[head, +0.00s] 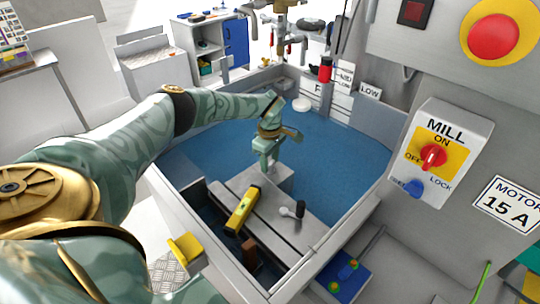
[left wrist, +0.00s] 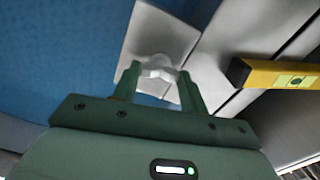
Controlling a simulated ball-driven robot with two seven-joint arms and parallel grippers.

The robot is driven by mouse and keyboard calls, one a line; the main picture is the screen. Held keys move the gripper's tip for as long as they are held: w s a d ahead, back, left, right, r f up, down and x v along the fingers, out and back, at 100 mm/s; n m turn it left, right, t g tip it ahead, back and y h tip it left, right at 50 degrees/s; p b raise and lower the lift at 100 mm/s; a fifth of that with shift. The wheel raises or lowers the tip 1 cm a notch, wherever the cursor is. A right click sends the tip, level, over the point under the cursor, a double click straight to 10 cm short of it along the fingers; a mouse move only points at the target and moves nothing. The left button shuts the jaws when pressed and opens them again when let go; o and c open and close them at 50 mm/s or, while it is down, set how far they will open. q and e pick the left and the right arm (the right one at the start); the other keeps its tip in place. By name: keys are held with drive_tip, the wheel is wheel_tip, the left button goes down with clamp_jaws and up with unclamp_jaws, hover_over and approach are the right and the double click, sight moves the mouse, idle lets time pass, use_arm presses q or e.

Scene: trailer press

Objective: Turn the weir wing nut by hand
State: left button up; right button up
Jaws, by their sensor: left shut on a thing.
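The pale weir wing nut (left wrist: 158,66) shows in the left wrist view, on a light grey plate (left wrist: 150,30). My left gripper (left wrist: 157,78) has its two green fingers on either side of the nut and is shut on it. In the head view my left gripper (head: 266,163) points down at a grey block (head: 280,180) at the edge of the blue basin. The nut is hidden there behind the gripper. My right gripper is not in view.
A yellow spirit level (head: 243,210) and a small black-ended tool (head: 293,209) lie on the grey deck close by. The blue basin floor (head: 335,150) is mostly clear. The MILL switch box (head: 436,155) is on the right wall. A red bottle (head: 325,69) stands at the back.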

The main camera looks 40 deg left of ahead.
sight(270, 163)
use_arm(q)
drive_tip(key=shift+w+a+r+m, duration=0.15)
drive_tip(key=shift+r+m, duration=0.1)
drive_tip(key=shift+m, duration=0.75)
drive_tip(key=o, duration=1)
drive_tip(key=shift+f, duration=0.15)
wheel_tip(270, 163, up, 16)
drive_tip(key=p, duration=0.3)
drive_tip(key=shift+r, duration=0.2)
